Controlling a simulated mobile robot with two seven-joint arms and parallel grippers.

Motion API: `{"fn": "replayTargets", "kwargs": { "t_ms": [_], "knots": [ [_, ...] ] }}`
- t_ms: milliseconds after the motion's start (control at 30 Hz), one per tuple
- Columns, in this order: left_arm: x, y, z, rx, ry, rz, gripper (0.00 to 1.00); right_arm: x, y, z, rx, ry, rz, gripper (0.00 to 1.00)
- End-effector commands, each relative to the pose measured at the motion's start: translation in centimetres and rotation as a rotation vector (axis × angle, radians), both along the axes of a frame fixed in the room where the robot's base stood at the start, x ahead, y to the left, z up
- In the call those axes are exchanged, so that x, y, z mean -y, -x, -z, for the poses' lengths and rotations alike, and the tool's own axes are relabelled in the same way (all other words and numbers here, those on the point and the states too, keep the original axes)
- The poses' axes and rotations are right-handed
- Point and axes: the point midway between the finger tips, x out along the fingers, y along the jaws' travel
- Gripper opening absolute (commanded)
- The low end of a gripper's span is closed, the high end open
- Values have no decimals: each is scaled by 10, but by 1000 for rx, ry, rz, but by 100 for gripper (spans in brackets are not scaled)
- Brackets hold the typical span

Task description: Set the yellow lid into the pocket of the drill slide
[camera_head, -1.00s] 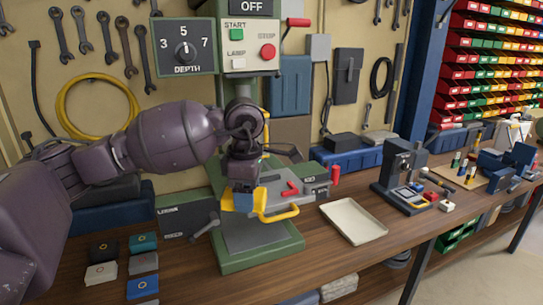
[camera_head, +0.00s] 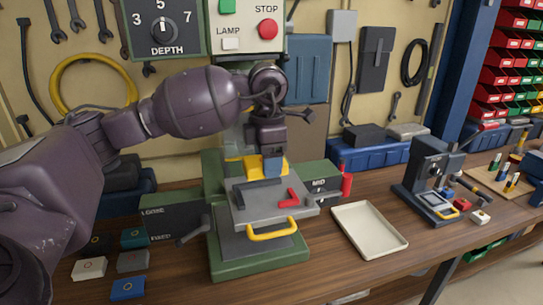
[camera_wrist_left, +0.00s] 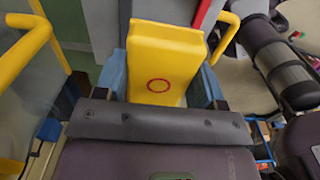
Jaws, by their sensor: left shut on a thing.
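The yellow lid (camera_head: 238,169) is held by my left gripper (camera_head: 268,166), whose blue fingers close on its sides. The left wrist view shows the lid (camera_wrist_left: 165,62) with a red ring mark between the fingers. The grey drill slide (camera_head: 246,214) sits on the green drill base, with a yellow handle (camera_head: 272,234) at its front and a red piece (camera_head: 289,199) on top. The lid is by the slide's rear part in the head view; I cannot tell whether it touches. The pocket is not clearly visible. My right gripper is out of view.
A cream tray (camera_head: 366,229) lies right of the drill. A smaller dark machine (camera_head: 432,176) stands farther right. Several small blocks (camera_head: 128,288) lie at the front left. A box with a lever (camera_head: 172,220) stands left of the slide.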

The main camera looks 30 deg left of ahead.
Motion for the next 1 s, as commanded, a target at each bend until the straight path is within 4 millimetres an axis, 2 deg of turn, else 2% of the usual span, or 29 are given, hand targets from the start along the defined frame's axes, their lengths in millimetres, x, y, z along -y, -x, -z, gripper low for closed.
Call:
{"fn": "replayTargets", "kwargs": {
  "t_ms": [167, 433, 700, 1000],
  "knots": [
    [0, 0, 11, -2, 1, 1, 40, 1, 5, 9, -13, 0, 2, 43],
    [0, 0, 30, -1, 1, 1, 40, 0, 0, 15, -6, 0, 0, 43],
    [0, 0, 51, -2, -1, 1, 40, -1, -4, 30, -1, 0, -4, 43],
    [0, 0, 67, -1, 0, 1, 40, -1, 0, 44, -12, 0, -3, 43]
  ]
}}
